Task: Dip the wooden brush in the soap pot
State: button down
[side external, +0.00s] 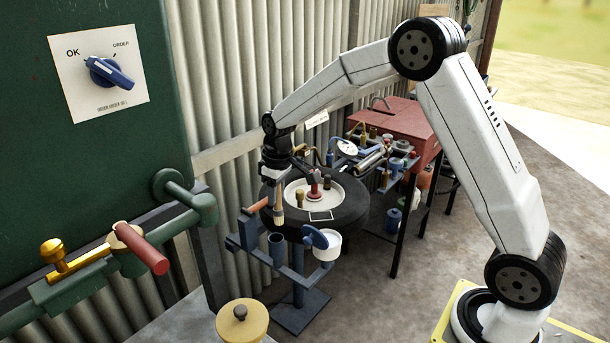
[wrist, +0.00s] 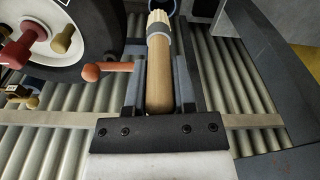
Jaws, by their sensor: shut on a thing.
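My gripper (side external: 277,187) is shut on the wooden brush (wrist: 158,72), around its pale round handle. In the side external view the brush (side external: 279,213) hangs bristles down above a blue open tube (side external: 277,250) on the blue stand. In the wrist view its cream bristles point to the top edge, towards a dark blue round rim. A white pot (side external: 329,246), which looks like the soap pot, sits on the stand's right arm, to the right of the tube. A blue disc (side external: 316,238) stands tilted at its left side. The brush is apart from the pot.
A black tyre (side external: 345,216) with a pale hub holding red and brass knobs lies just behind the brush. An orange-handled lever (side external: 259,205) is close to the left of the gripper. A yellow lidded pot (side external: 242,322) stands in front. A red-topped bench is behind.

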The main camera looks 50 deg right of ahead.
jog(key=s+d+g, duration=0.3)
jog(key=s+d, duration=0.4)
jog(key=shift+d+r+g, duration=0.2)
jog(key=shift+r+g, duration=0.1)
jog(key=shift+r, duration=0.15)
jog(key=shift+f, duration=0.2)
jog(key=shift+w+x, duration=0.2)
jog(key=shift+x, duration=0.7)
jog(key=shift+w+x, duration=0.2)
jog(key=shift+x, duration=0.7)
jog(key=shift+w+x, duration=0.2)
jog(key=shift+x, duration=0.75)
jog(key=shift+f, duration=0.7)
jog(key=shift+r, duration=0.15)
jog(key=s+v, duration=0.1)
jog(key=v, duration=0.5)
jog(key=shift+s+r, duration=0.2)
jog(key=shift+r, duration=0.25)
dwell(0.6)
